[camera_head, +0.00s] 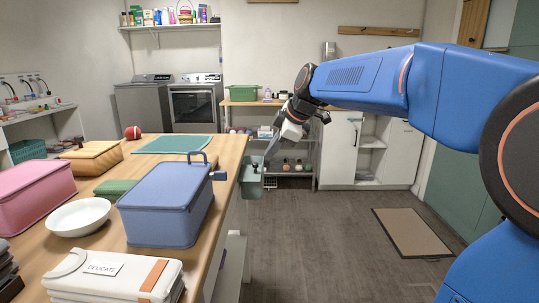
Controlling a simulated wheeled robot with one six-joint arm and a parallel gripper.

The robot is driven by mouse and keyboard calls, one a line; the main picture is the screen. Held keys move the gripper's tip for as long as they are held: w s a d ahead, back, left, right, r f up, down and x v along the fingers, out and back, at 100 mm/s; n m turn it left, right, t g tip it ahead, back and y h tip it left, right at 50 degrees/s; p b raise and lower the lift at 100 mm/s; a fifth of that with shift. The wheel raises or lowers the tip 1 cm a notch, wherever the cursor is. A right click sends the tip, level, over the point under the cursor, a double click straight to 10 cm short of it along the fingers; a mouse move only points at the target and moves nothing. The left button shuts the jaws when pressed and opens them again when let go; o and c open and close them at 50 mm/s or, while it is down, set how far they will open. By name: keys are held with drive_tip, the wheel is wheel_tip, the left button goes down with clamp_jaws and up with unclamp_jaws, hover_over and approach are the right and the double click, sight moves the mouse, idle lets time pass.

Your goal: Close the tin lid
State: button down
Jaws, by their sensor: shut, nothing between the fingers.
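Several lidded boxes stand on the wooden table, and I cannot tell for sure which one is the tin. The blue box (168,212) is nearest my arm; its lid (165,187) looks flat and down, with a dark blue clip at its right side. A pink box (33,197) and a yellow box (91,158) stand to its left, and their lids also look down. My gripper (269,156) is shut and empty, above and slightly right of the grey-green box. Whether it touches that box is unclear.
A brown floor mat (411,232) lies at right.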

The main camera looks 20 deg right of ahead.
drive_tip(key=x, duration=0.3)
drive_tip(key=w+x, duration=0.1)
drive_tip(key=x, duration=0.2)
drive_tip(key=w+d+r+x, duration=0.1)
drive_tip(key=x, duration=0.2)
drive_tip(key=shift+w+a+f, duration=0.1)
drive_tip(key=shift+a+f, duration=0.05)
drive_tip(key=shift+f, duration=0.15)
drive_tip(key=shift+w, duration=0.65)
hover_over(250, 168)
drive_tip(key=w+d, duration=0.3)
drive_tip(key=d, duration=0.2)
drive_tip(key=shift+s, duration=0.2)
drive_tip(key=shift+r, duration=0.1)
